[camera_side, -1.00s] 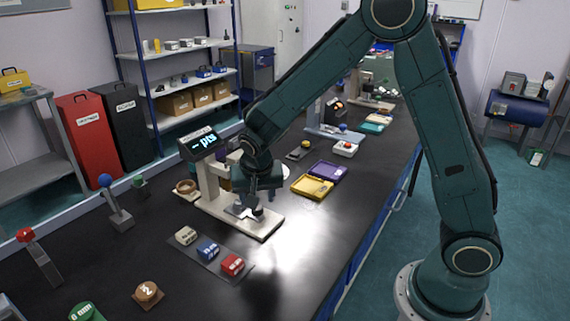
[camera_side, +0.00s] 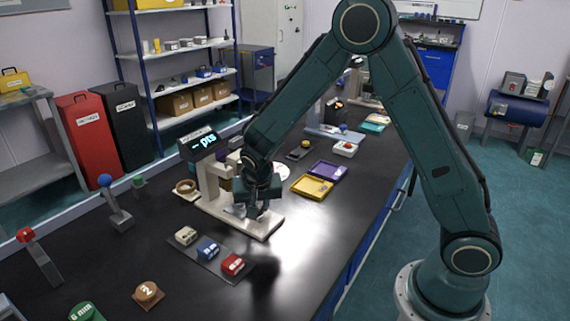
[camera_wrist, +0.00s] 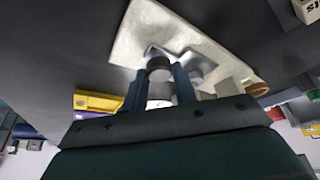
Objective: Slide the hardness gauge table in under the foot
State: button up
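The hardness gauge (camera_side: 208,175) stands on a long cream base (camera_side: 265,229) on the black bench, with a lit display on top. Its sliding table is a small silver plate (camera_side: 235,210) on that base; in the wrist view the plate (camera_wrist: 183,52) carries a dark round knob (camera_wrist: 160,66). My gripper (camera_side: 256,212) is low over the base. In the wrist view its two blue fingers (camera_wrist: 160,76) are apart, one on each side of the knob. I cannot see contact. The foot is not clear to me.
Beige, blue and red blocks (camera_side: 208,251) sit on a dark mat in front of the base. Yellow and purple trays (camera_side: 312,186) lie behind to the right. A copper-coloured ring (camera_side: 186,187) is left of the gauge. The bench's right front is clear.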

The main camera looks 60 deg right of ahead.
grip_shut()
jog(key=shift+w, duration=1.95)
jog(key=o, duration=0.8)
grip_release()
jog(key=shift+r, duration=0.1)
jog(key=v, duration=1.3)
jog(key=shift+s+a+r, duration=0.15)
jog(key=shift+r, duration=0.15)
